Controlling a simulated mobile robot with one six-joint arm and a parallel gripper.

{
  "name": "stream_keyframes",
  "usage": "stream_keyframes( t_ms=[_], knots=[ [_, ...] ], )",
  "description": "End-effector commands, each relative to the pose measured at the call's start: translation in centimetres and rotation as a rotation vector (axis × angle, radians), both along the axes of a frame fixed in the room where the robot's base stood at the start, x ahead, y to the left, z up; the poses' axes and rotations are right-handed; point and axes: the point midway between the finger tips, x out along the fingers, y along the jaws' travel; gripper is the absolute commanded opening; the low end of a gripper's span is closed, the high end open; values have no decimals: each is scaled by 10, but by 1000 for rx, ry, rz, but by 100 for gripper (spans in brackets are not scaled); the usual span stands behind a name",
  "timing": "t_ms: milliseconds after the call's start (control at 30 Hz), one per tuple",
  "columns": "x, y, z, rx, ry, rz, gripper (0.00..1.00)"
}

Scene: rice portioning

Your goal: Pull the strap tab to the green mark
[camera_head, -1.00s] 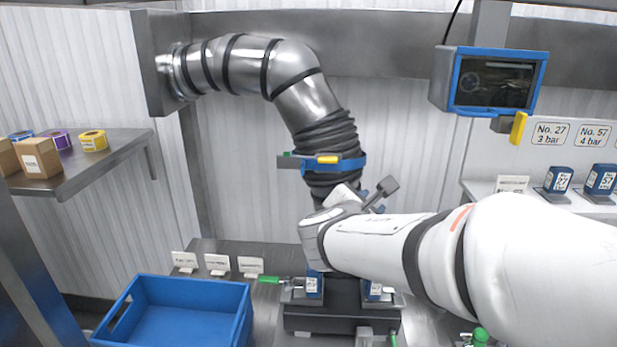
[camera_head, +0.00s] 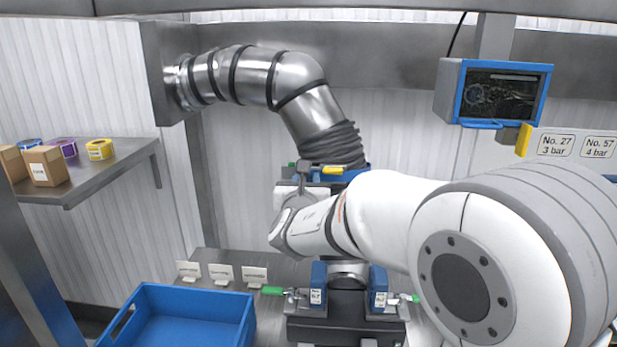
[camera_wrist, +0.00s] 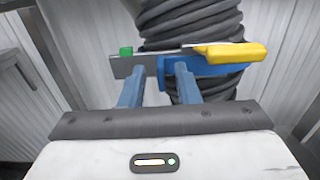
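A blue strap (camera_wrist: 212,70) with a yellow lever-like piece (camera_wrist: 235,52) runs around the black ribbed hose. A grey bar (camera_wrist: 122,67) sticks out to the left, with the green mark (camera_wrist: 126,51) near its left end. The strap's blue left end lies between my fingertips in the wrist view; I cannot tell which part is the tab. My gripper (camera_wrist: 160,68) is open, its two blue fingers apart and pointing at the strap, with no clear grip on it. In the head view the yellow piece (camera_head: 332,170) and green mark (camera_head: 291,164) show just above my gripper; the fingers are partly hidden.
The ribbed hose (camera_head: 332,142) hangs from a metal pipe (camera_head: 240,72). Below stands a dark fixture with blue blocks (camera_head: 378,290) and green-handled clamps. A blue bin (camera_head: 190,300) stands at lower left, a shelf (camera_head: 110,175) above it. A screen (camera_head: 500,93) hangs at upper right.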

Motion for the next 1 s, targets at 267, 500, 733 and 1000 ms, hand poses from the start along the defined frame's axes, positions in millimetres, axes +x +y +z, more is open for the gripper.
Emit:
stream_keyframes(
  t_ms=[267,500,733,1000],
  knots=[
    [5,-1,0,2,0,-1,29],
    [4,-1,0,2,0,-2,14],
    [4,-1,0,2,0,-2,0],
    [5,-2,0,2,0,-2,0]
  ],
)
